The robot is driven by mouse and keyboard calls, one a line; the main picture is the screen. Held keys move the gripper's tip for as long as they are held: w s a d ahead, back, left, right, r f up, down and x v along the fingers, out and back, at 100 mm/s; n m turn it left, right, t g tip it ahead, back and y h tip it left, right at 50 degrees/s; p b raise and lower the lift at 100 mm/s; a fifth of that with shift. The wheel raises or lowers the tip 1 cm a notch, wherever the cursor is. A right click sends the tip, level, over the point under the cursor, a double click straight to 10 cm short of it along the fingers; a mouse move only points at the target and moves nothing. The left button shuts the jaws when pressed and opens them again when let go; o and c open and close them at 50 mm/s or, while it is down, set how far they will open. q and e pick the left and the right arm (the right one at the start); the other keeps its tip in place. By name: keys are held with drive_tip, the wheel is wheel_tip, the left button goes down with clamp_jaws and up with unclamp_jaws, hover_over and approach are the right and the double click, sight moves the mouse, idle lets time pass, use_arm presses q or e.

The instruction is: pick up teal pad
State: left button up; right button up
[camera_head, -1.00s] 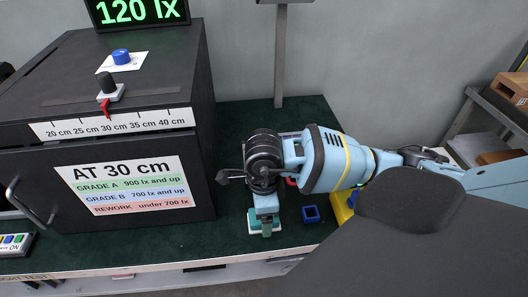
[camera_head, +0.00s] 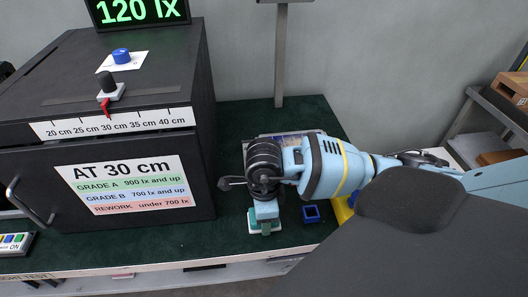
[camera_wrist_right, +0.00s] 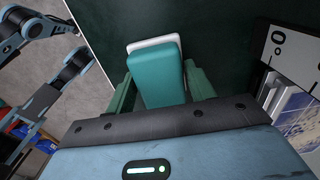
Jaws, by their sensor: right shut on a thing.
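The teal pad (camera_wrist_right: 158,78) lies between the two green fingers of my right gripper (camera_wrist_right: 161,88) in the right wrist view. A white edge (camera_wrist_right: 152,43) shows beyond its far end. The gripper is shut on the pad. In the head view my right gripper (camera_head: 265,226) points down at the front of the dark green bench top, and the pad (camera_head: 254,219) shows partly at its fingertips. The gripper hides much of the pad, and I cannot tell whether it is clear of the bench. My left gripper is not in view.
A black test box (camera_head: 120,120) with labels stands close on the left. A yellow thing (camera_head: 343,210) is partly hidden by my arm. A grey post (camera_head: 280,60) rises behind.

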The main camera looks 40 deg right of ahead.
drive_tip(key=shift+r, duration=0.15)
drive_tip(key=shift+r, duration=0.65)
drive_tip(key=shift+s+a+r, duration=0.1)
drive_tip(key=shift+a+r, duration=0.1)
drive_tip(key=shift+r, duration=0.9)
drive_tip(key=s+a+r, duration=0.1)
drive_tip(key=s+a, duration=1)
drive_tip(key=shift+b, duration=0.4)
drive_tip(key=shift+r, duration=0.1)
